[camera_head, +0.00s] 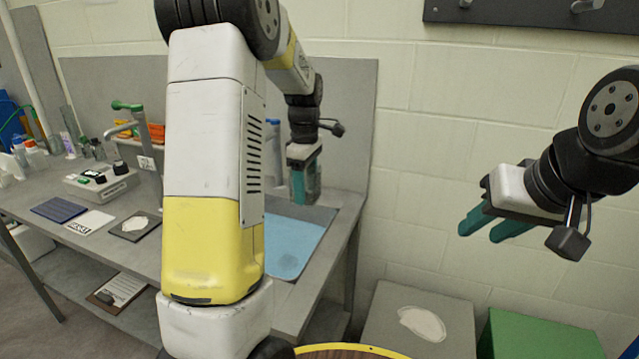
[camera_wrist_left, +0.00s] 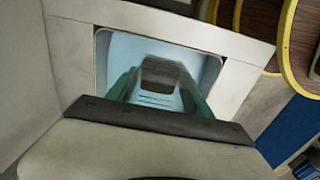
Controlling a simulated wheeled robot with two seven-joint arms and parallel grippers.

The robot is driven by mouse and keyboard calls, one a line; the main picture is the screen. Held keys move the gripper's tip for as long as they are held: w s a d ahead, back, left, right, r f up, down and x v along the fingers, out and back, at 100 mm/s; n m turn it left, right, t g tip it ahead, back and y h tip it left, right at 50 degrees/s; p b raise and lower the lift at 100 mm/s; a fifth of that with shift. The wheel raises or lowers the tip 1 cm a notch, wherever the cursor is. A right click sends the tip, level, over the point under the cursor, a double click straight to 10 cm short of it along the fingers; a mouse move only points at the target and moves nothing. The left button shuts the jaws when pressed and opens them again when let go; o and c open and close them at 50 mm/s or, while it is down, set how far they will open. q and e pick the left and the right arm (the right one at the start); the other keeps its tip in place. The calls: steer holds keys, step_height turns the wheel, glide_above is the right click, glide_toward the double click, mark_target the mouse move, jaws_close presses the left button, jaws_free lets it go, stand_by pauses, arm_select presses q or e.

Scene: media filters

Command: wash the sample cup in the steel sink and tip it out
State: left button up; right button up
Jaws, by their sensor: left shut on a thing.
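My left gripper (camera_head: 304,190), with teal fingers, points down over the light blue basin of the sink (camera_head: 290,246) in the bench's right part. In the left wrist view its fingers (camera_wrist_left: 160,95) are shut on a blurred grey thing (camera_wrist_left: 162,72), which I take to be the sample cup. The light blue basin (camera_wrist_left: 112,58) lies behind it in that view. The cup's fill and its exact height over the basin cannot be told. My right gripper (camera_head: 485,228) is open and empty, away to the right of the bench.
A green-topped tap (camera_head: 134,122), a grey instrument with dark knobs (camera_head: 100,182), a blue pad (camera_head: 59,209) and small bottles stand on the bench's left. A grey box (camera_head: 420,300) and a green box (camera_head: 540,338) stand at the lower right. My left arm hides the bench's middle.

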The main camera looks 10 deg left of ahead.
arm_select(q)
steer(key=shift+f, duration=11.95)
